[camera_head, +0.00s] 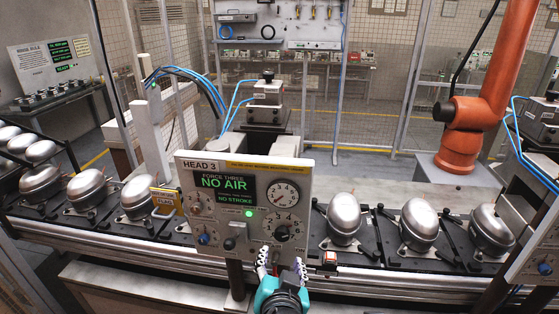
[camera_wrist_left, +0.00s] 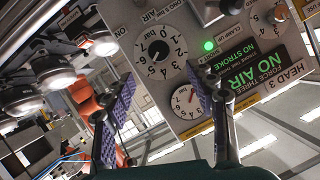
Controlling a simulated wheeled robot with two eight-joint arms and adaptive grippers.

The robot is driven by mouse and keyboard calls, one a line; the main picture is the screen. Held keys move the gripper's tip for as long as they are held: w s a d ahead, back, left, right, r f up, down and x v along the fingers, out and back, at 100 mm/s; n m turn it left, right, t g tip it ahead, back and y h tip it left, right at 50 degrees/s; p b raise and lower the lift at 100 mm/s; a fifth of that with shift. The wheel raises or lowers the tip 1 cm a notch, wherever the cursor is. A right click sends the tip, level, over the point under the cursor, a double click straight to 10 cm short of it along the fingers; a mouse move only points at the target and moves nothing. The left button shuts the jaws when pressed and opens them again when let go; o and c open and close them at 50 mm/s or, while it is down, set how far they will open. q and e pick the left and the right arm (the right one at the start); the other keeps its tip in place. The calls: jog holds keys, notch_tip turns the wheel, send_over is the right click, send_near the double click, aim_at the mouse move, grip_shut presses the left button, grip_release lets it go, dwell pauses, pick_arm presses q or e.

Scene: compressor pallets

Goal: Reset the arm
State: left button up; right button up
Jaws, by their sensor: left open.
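My left gripper (camera_head: 281,262) is open in the head view, low in front of the HEAD 3 control panel (camera_head: 207,222). Nothing shows between its fingers. The panel's screen (camera_head: 224,187) reads NO AIR and NO STROKE. A green lamp (camera_head: 249,213) is lit. A round gauge (camera_head: 284,196) and a dial knob (camera_head: 283,233) are on its right half. My right gripper is not in view.
Silver compressors (camera_head: 344,218) sit on black pallets along a conveyor (camera_head: 420,284) on both sides of the panel. An orange robot arm (camera_head: 474,110) stands behind at the right. Wire fencing (camera_head: 345,120) closes the back.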

pick_arm(q)
jog(key=s+a+f+n+g+b, duration=0.2)
jog(key=s+a+f+g+b, duration=0.1)
jog(key=a+f, duration=0.6)
jog(key=s+a+f+n+g+b, duration=0.2)
jog(key=s+a+f, duration=0.3)
jog(key=a+f, duration=0.4)
jog(key=shift+a+f+g+b, duration=0.25)
jog(key=shift+f+g+b, duration=0.4)
jog(key=shift+f+g, duration=0.25)
jog(key=shift+c, duration=0.4)
